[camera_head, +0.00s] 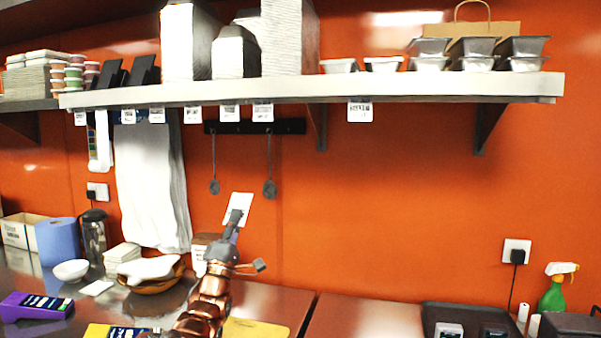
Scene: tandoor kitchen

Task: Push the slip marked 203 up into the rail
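A white slip (239,204) stands slightly tilted at the tip of my gripper (235,219), in front of the orange wall. The dark fingers look closed on its lower part. I cannot read any number on it. The light rail (330,88) is the front edge of the long shelf, well above the slip. Several printed white slips hang from its underside, among them one on the right (360,109) and two near the middle (229,113) (263,111). Their print is too small to read surely. The held slip is apart from the rail.
A black hook strip (254,127) with two hanging utensils (214,187) (269,188) lies between my gripper and the rail. A white cloth (152,185) hangs to the left. Foil containers (477,55) stand on the shelf. The wall right of the gripper is clear.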

